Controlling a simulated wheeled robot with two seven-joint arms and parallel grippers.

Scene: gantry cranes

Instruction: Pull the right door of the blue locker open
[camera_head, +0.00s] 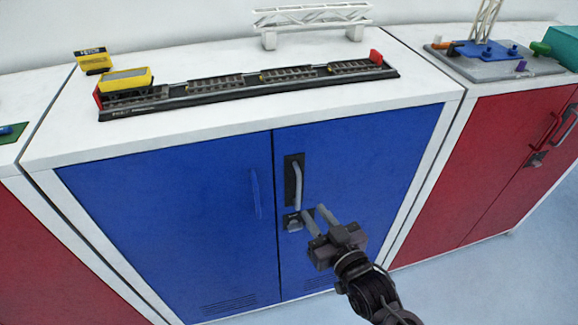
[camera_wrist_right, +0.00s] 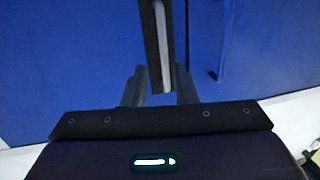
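The blue locker's right door (camera_head: 375,150) is shut, flush with its left door (camera_head: 170,215). Its grey upright bar handle (camera_head: 297,184) sits on a dark plate near the middle seam. A small lock fitting (camera_head: 293,222) is below the handle. My right gripper (camera_head: 313,209) is open and empty in front of the right door, just right of and below the handle. In the right wrist view, the fingers (camera_wrist_right: 160,84) stand apart, with the handle (camera_wrist_right: 163,45) lined up with the gap between them. I cannot tell whether they touch it. My left gripper is not in view.
A model track (camera_head: 245,84) with a yellow wagon (camera_head: 125,79) and a white gantry (camera_head: 312,16) stand on the locker top. The left door has a blue handle (camera_head: 255,193). Red lockers flank it, one on the right (camera_head: 490,150). Pale floor (camera_head: 465,285) is clear at lower right.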

